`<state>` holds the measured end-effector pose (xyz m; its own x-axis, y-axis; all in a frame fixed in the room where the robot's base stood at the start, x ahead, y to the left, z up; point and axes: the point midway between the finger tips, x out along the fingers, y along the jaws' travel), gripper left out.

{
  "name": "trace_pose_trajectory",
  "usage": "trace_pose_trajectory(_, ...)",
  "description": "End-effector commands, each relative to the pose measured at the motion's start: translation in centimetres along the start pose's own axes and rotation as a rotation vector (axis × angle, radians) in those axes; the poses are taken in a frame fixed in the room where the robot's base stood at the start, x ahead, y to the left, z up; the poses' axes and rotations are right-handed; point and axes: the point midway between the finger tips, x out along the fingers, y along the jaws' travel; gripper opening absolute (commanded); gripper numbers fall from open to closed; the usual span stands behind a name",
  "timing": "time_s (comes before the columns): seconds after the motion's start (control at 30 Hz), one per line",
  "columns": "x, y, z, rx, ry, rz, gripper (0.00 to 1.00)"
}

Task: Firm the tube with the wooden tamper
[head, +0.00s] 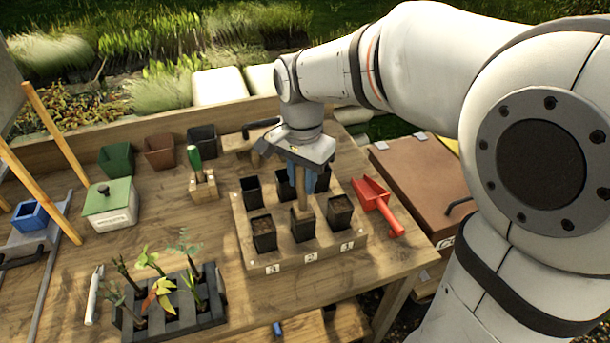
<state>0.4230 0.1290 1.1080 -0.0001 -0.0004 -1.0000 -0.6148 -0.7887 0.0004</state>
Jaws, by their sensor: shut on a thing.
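My gripper (306,180), with blue fingers, points down over the wooden rack (310,261) and is shut on the wooden tamper (303,199). The tamper is upright, and its lower end is at the mouth of the middle front black tube (303,228). I cannot tell whether it touches the soil. The front left tube (264,240) and front right tube (340,218) hold brown soil. The back left tube (251,196) looks dark inside. The other back tubes are partly hidden by my gripper and the tamper.
A red scoop (377,205) lies right of the rack. A green-handled tool (195,160) stands in a wooden block on the left. A black tray of seedlings (177,325) is at the front left. A green-lidded box (109,205) and several pots stand farther back.

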Motion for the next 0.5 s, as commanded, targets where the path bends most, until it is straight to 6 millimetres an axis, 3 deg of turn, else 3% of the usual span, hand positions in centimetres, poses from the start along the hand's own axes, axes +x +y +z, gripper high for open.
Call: trace_pose_trajectory(0.5,1.3,0.0,0.0,0.000,0.001,-0.001,0.00)
